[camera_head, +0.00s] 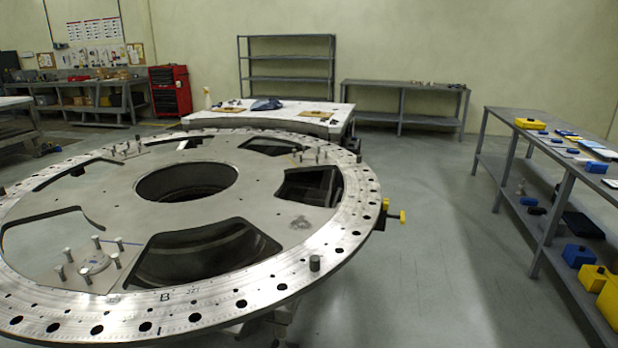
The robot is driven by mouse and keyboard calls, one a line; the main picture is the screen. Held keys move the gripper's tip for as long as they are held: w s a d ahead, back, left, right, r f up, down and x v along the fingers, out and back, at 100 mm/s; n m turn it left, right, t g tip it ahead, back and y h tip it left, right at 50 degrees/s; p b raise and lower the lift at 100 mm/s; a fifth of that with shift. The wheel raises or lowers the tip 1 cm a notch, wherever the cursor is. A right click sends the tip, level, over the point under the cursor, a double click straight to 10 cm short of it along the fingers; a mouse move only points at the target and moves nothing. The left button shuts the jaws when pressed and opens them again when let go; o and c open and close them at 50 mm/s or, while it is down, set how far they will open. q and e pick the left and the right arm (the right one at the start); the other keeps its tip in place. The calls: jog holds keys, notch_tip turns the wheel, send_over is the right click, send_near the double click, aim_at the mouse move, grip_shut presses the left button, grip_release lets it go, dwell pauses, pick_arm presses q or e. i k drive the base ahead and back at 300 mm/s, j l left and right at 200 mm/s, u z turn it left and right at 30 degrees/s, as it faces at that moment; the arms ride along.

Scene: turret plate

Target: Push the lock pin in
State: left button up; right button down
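A large round metal turret plate (341,220) fills the left and middle of the head view, with holes all around its rim and a round opening in its centre. At its right edge is a small dark fitting with a yellow T-shaped handle (402,216), which looks like the lock pin. The handle sticks out to the right of the rim. A second small yellow part (386,204) sits just above and left of it. The pin's inner end is hidden under the plate. Neither of my grippers is in view.
A grey bench (566,160) with yellow and blue items stands on the right. Clear floor (440,250) lies between it and the plate. A work table (325,124) stands behind the plate. Short upright pins, including one on the front rim (315,263), rise from the plate.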

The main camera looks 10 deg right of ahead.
aim_at(400, 216)
jog(key=l+z, duration=0.1)
jog(key=l, duration=0.7)
jog(key=l+z, duration=0.1)
jog(key=l, duration=0.65)
jog(key=i+l+z, duration=0.1)
jog(key=l, duration=0.7)
jog(key=i+z, duration=0.3)
jog(key=i, duration=0.25)
jog(key=i+z, duration=0.35)
jog(key=i, duration=0.15)
jog(key=i+j+z, duration=0.3)
jog(key=i, duration=0.25)
